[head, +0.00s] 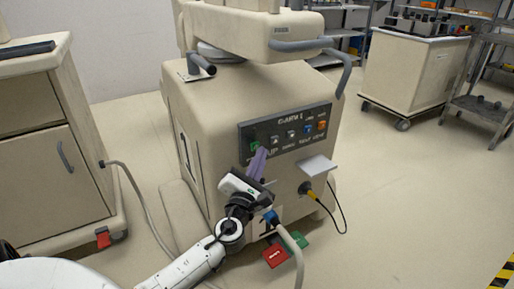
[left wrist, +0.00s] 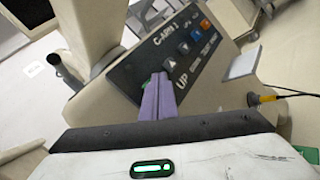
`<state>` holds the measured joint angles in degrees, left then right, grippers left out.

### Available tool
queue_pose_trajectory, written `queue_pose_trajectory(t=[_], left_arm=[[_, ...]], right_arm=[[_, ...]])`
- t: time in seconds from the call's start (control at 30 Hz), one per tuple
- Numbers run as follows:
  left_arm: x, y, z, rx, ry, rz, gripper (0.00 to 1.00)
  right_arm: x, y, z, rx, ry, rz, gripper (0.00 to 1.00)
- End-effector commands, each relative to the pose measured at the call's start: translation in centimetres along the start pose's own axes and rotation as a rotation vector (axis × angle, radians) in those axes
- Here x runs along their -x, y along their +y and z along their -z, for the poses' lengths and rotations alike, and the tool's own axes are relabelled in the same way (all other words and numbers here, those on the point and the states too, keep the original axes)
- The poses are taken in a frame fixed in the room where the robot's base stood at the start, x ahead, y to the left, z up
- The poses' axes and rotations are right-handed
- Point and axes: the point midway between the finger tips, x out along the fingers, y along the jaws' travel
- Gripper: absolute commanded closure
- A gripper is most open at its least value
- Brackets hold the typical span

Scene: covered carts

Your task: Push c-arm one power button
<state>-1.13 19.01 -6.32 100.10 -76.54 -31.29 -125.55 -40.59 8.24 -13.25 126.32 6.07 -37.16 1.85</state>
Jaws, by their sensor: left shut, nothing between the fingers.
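The C-arm cart (head: 215,110) is a beige covered unit with a dark control panel (head: 287,128) labelled "C-ARM 1" on its front. The panel carries a row of buttons. A green button (head: 254,145) is at its left end, then grey ones, a blue button (head: 307,127) and an orange button (head: 322,125). My left gripper (head: 261,152) is shut and empty, its purple fingers pointing at the panel's left end beside the green button. In the left wrist view the fingertips (left wrist: 159,78) cover much of that area. I cannot tell whether they touch the button.
A small white shelf (head: 318,167) and a plugged cable (head: 307,188) are right of the gripper. Red (head: 275,256) and green (head: 294,241) pedals lie low in front. A beige cabinet (head: 45,150) stands left. Open floor lies right, with another cart (head: 412,75) behind.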

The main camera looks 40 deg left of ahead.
Motion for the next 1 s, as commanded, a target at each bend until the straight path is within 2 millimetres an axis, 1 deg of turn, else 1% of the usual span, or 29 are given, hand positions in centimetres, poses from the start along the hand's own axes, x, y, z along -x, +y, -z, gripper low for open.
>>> queue_pose_trajectory(t=[0.23,1.0], left_arm=[[-0.58,0.49,0.38,-0.003,0.000,-0.001,1.00],[-0.95,0.72,0.66,-0.001,0.000,-0.001,1.00]], right_arm=[[0.16,-0.08,0.23,0.000,0.001,0.001,1.00],[0.17,-0.04,0.28,0.000,0.002,0.000,1.00]])
